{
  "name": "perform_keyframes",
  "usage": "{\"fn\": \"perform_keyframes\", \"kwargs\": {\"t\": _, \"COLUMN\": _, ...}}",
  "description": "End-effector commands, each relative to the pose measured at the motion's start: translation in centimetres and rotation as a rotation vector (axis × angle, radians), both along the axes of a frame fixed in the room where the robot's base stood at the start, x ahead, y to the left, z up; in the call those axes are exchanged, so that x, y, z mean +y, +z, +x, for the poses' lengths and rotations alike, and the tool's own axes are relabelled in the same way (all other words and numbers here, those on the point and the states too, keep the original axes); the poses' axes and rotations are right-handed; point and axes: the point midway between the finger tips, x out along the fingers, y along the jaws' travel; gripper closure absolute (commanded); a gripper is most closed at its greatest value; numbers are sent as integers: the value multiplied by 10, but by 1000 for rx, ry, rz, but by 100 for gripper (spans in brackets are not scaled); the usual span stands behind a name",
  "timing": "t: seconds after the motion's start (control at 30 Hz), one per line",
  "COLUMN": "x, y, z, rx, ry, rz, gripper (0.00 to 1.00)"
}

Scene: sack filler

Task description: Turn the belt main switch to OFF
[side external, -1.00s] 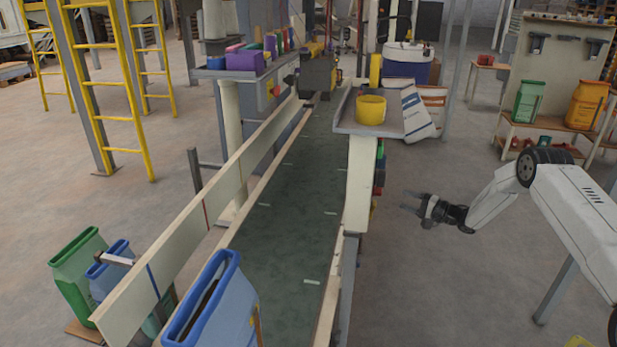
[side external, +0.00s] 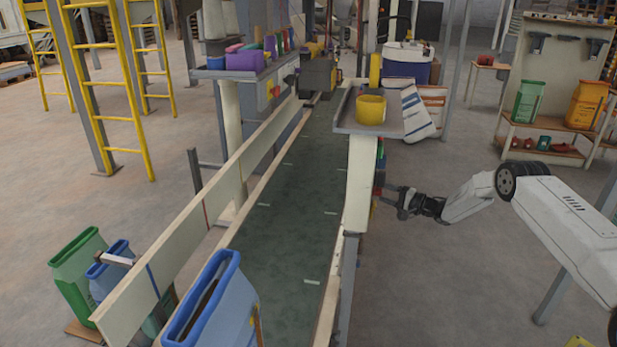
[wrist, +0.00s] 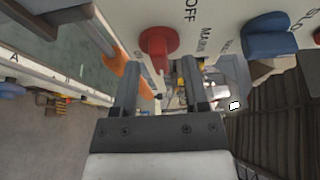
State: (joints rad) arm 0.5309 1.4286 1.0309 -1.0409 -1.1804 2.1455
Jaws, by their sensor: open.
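The belt main switch is a red knob (wrist: 158,42) on a pale panel (wrist: 215,15) in the wrist view. OFF and MAIN are lettered to its right in the picture; other lettering beside it is partly hidden. I cannot tell clearly which mark its grip bar points to. My gripper (wrist: 160,72) is open, its two fingers pointing at the panel, with the knob in line with the gap between them and nothing held. In the side external view my gripper (side external: 391,198) is just right of the conveyor's near post, apart from it; the knob cannot be made out there.
A blue knob (wrist: 266,38) sits on the same panel, right of the red one. An orange part (wrist: 132,75) is close to my left finger. The post (side external: 360,190) carries a tray with a yellow tub (side external: 371,109) beside the belt (side external: 290,215).

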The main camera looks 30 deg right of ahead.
Motion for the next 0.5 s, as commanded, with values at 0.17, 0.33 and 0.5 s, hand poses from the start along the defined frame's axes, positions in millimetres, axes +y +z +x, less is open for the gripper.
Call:
{"fn": "perform_keyframes", "kwargs": {"t": 0.17, "x": 4, "y": 0, "z": 8, "rx": 0, "ry": 1, "rz": 0, "gripper": 43}}
{"fn": "perform_keyframes", "kwargs": {"t": 0.33, "x": 5, "y": 0, "z": 10, "rx": 0, "ry": 0, "rz": 1, "gripper": 43}}
{"fn": "perform_keyframes", "kwargs": {"t": 0.5, "x": 5, "y": 0, "z": 10, "rx": 0, "ry": 0, "rz": 1, "gripper": 43}}
